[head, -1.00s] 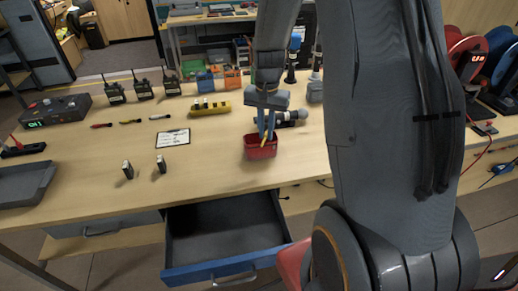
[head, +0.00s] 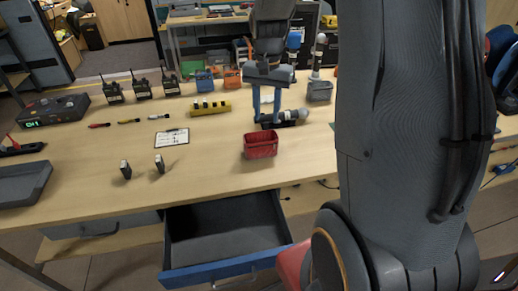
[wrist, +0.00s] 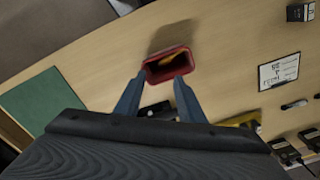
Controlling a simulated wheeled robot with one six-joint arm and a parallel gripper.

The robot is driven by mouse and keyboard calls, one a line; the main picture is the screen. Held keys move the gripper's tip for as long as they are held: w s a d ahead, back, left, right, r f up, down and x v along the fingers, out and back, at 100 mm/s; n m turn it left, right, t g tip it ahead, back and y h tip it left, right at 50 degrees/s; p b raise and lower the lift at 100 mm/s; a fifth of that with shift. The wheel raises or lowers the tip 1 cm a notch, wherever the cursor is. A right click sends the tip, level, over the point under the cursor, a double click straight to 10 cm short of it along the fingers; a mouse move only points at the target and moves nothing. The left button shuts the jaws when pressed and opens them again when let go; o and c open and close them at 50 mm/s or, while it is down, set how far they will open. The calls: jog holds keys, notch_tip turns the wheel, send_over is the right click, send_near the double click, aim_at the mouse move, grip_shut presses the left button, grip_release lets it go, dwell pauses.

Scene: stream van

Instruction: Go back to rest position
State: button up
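My gripper (head: 265,116) is open and empty above the table, behind and above a small red bin (head: 260,146). In the wrist view the two fingers (wrist: 155,98) stand wide apart, and the red bin (wrist: 168,65) shows beyond them with something orange-yellow inside. A microphone (head: 290,117) lies on the table behind the bin, partly hidden by the fingers. The arm covers the right part of the head view.
A drawer (head: 225,235) is pulled open at the table's front. Two small dark packs (head: 159,164), a clipboard (head: 172,137), a yellow rack (head: 210,107) and several radios (head: 141,90) stand or lie to the left. A grey tray (head: 20,182) is at the left edge.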

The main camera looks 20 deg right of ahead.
jog(key=shift+r, duration=0.5)
jog(key=s+a+f+n, duration=0.1)
jog(key=s+a+n, duration=0.3)
jog(key=s, duration=0.4)
jog(key=s+a+f+n+t, duration=0.1)
jog(key=s+a+n, duration=0.3)
jog(key=s+a, duration=0.2)
jog(key=shift+s+a, duration=0.35)
jog(key=shift+s, duration=0.6)
